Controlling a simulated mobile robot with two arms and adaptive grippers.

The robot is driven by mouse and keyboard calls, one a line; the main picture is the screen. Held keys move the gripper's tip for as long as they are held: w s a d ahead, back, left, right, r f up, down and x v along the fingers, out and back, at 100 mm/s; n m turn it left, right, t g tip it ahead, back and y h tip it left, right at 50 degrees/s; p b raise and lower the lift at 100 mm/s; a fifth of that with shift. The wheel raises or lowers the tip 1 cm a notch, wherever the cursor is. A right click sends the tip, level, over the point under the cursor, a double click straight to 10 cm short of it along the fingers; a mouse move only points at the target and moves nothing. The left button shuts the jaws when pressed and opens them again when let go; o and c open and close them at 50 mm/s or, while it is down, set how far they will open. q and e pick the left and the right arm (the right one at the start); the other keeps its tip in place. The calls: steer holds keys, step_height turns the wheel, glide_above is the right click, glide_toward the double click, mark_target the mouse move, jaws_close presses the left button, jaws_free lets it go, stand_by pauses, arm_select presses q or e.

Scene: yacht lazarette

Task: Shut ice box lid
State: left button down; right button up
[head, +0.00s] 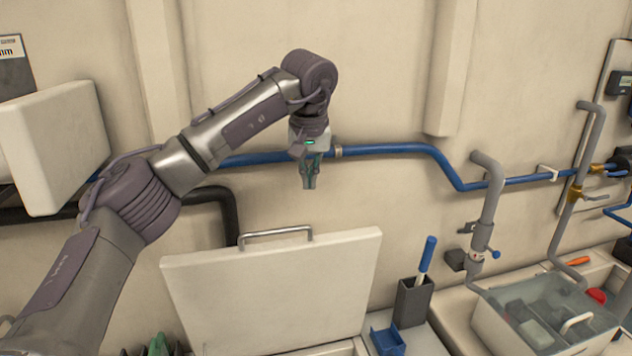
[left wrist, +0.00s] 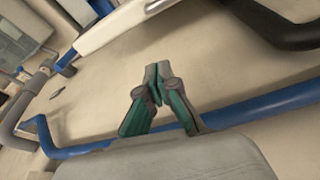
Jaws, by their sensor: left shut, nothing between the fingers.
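The ice box lid (head: 275,290) is a cream panel with a metal handle (head: 276,233) along its top edge. It stands raised and tilted back near the wall in the head view. Its pale edge (left wrist: 128,24) appears to cross the top of the left wrist view. My left gripper (head: 308,183) hangs above the handle, fingers down, apart from the lid. Its green fingers also show in the left wrist view (left wrist: 156,88), shut with nothing between them. The box's inside is mostly hidden below the frame. My right gripper is not in view.
A blue pipe (head: 395,149) and a black hose (head: 225,205) run along the wall behind. Right of the lid stand a dark holder (head: 413,302) with a blue-handled tool, a blue bin (head: 387,341) and a clear-topped container (head: 545,315). A cream box (head: 55,145) is at left.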

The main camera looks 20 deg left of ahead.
arm_select(q)
steer(key=f+p, duration=0.1)
steer(key=f, duration=0.1)
steer(key=f+p, duration=0.1)
steer(key=f, duration=0.2)
steer(key=s+f+p, duration=0.1)
steer(key=f, duration=0.1)
steer(key=shift+s+d+f, duration=0.1)
steer(key=shift+d+f, duration=0.1)
steer(key=shift+d, duration=0.1)
steer(key=shift+s+d, duration=0.1)
steer(key=shift+s, duration=0.15)
steer(key=shift+w+f, duration=0.1)
steer(key=shift+f, duration=0.05)
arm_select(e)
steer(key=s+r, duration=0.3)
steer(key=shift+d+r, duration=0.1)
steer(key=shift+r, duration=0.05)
